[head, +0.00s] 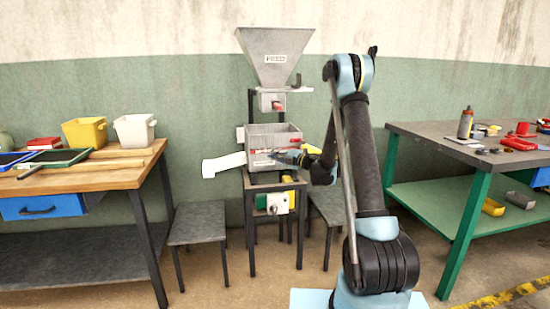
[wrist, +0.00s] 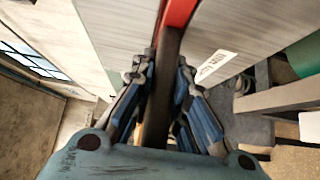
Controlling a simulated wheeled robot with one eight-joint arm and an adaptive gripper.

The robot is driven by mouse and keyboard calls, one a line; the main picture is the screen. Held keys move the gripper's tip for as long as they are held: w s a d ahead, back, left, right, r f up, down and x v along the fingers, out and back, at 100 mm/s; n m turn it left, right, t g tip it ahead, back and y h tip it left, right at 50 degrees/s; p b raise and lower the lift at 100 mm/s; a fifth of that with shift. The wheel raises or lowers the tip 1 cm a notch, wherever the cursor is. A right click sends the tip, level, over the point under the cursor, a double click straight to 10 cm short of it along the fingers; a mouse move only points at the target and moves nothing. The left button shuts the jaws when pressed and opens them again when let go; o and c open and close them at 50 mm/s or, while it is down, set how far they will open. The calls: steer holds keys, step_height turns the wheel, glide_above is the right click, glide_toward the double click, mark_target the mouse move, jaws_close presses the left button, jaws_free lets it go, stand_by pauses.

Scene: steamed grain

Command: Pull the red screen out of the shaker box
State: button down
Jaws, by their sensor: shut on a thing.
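The grey metal shaker box (head: 262,131) stands on a dark frame under a feed hopper. A thin red strip of the red screen (head: 257,151) shows at its front; the rest is hidden inside the box. My gripper (head: 288,157) is at the front of the box. In the wrist view the fingers (wrist: 166,75) are shut on a dark bar that runs up to the red edge of the screen (wrist: 178,12). The box's grey wall (wrist: 115,28) lies just beyond the fingertips.
The hopper (head: 275,75) hangs above the box, and a white chute (head: 222,165) sticks out left. Low grey stools (head: 197,222) flank the frame. A wooden table (head: 110,175) stands left, a green-legged bench (head: 425,150) right.

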steer(key=s+d, duration=0.2)
steer(key=s, duration=0.7)
steer(key=shift+s+d, duration=0.25)
steer(key=shift+d, duration=0.15)
stand_by(0.6)
stand_by(0.4)
